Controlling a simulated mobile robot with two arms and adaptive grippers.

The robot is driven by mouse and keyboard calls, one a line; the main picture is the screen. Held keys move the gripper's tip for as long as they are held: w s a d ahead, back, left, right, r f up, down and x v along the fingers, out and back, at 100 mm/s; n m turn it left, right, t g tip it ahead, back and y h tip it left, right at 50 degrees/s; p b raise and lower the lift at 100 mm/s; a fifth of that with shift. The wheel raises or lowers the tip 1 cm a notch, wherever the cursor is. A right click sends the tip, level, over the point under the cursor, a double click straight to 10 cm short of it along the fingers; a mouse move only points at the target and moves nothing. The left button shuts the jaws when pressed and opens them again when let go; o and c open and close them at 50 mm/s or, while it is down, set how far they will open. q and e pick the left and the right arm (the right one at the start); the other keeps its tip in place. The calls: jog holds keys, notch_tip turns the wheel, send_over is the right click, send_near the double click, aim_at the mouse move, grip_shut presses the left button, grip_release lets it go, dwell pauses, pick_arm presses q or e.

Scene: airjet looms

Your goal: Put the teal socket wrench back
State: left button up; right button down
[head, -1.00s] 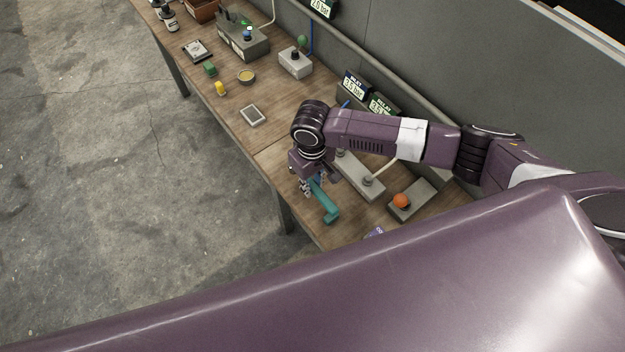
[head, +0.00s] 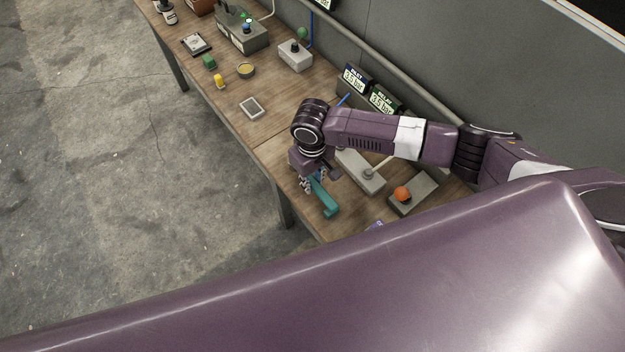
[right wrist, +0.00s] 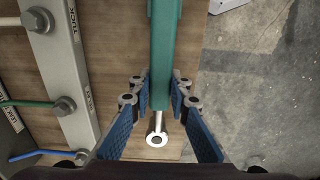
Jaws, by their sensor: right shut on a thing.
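The teal socket wrench (head: 324,200) is over the near part of the wooden workbench in the head view. My right gripper (head: 309,184) is at its far end there. In the right wrist view my right gripper (right wrist: 161,90) has its blue-padded fingers on both sides of the teal handle (right wrist: 164,50), shut on it. A silver shaft with a round socket end (right wrist: 157,138) sticks out between the fingers. I cannot tell whether the wrench touches the bench. My left gripper is not in view.
A grey bolted bar (right wrist: 62,65) with labels and green and blue rods lies left of the wrench. A grey box with an orange knob (head: 403,193) stands to the right. Pressure displays (head: 383,98) line the wall. A small framed tray (head: 251,107) lies farther along the bench.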

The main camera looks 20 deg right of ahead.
jog(key=shift+f+b, duration=0.3)
jog(key=shift+f, duration=0.55)
jog(key=c, duration=1.2)
grip_release()
jog(key=shift+c, duration=0.2)
jog(key=shift+r+p, duration=2.05)
jog(key=shift+p, duration=0.4)
jog(key=shift+r, duration=0.95)
